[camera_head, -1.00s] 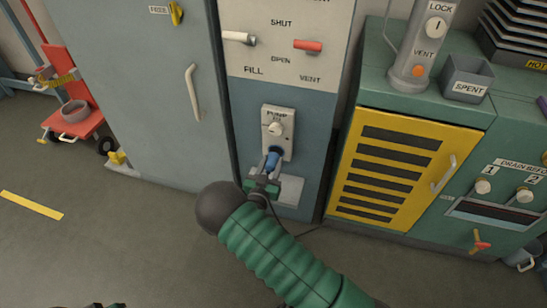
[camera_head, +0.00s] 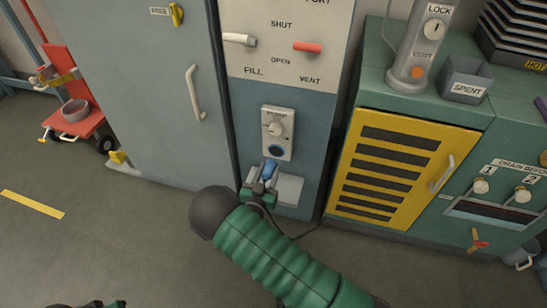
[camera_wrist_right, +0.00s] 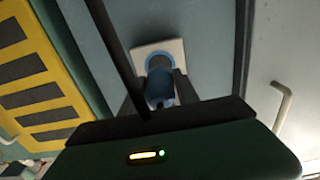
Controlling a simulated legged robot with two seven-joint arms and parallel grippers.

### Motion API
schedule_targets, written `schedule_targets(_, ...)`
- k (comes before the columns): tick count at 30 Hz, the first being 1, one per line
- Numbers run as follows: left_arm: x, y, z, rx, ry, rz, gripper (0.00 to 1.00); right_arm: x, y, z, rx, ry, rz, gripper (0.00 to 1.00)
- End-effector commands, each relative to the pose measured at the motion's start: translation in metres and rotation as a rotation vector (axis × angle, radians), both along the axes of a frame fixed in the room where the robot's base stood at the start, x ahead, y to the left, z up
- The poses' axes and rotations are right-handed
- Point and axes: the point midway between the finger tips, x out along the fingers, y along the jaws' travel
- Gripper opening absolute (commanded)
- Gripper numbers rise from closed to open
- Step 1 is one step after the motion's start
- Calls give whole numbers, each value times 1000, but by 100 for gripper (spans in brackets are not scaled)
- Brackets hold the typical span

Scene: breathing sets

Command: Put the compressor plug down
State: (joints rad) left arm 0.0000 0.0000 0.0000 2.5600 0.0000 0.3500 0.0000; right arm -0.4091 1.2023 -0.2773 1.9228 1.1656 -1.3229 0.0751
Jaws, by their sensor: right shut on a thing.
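The blue compressor plug (camera_head: 269,169) is held in my right gripper (camera_head: 264,181), just below and in front of the pump panel (camera_head: 283,118). The panel's dark round socket (camera_head: 275,151) is uncovered, with a small gap between it and the plug. In the right wrist view the plug (camera_wrist_right: 160,92) sits between the two dark fingers of my right gripper (camera_wrist_right: 159,90), and the pale panel plate (camera_wrist_right: 174,47) is behind it. A sliver at the lower left edge may be my left gripper (camera_head: 95,304); its jaws cannot be made out.
A light grey shelf or plate (camera_head: 291,189) is on the blue column below the socket, close to the gripper. A dark cable runs along the floor to the right. A yellow slatted door (camera_head: 385,165) stands right, a grey cabinet (camera_head: 150,90) left.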

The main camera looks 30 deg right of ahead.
Motion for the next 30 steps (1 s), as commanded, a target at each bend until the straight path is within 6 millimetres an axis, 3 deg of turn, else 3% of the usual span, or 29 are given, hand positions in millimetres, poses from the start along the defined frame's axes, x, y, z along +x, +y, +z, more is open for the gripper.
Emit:
schedule_targets(8, 0, 0, -4, 0, 0, 0, 36, -6, 2, -7, 2, 3, -2, 0)
schedule_targets(11, 0, 0, -15, 0, 0, 0, 36, -28, 14, -31, 6, 7, -6, 0)
schedule_targets(15, 0, 0, -33, 0, 0, 0, 36, -74, 35, -63, 6, 7, -9, 0)
schedule_targets(18, 0, 0, -40, 0, 0, 0, 36, -99, 47, -74, 3, 5, -4, 0)
schedule_targets(20, 0, 0, -43, 0, 0, 0, 36, -104, 50, -77, 1, 2, -2, 0)
schedule_targets(23, 0, 0, -54, 0, 0, 0, 36, -91, 41, -80, 0, -4, -3, 0)
schedule_targets(30, 0, 0, -92, 0, 0, 0, 36, -25, 0, -90, 2, -7, -5, 0)
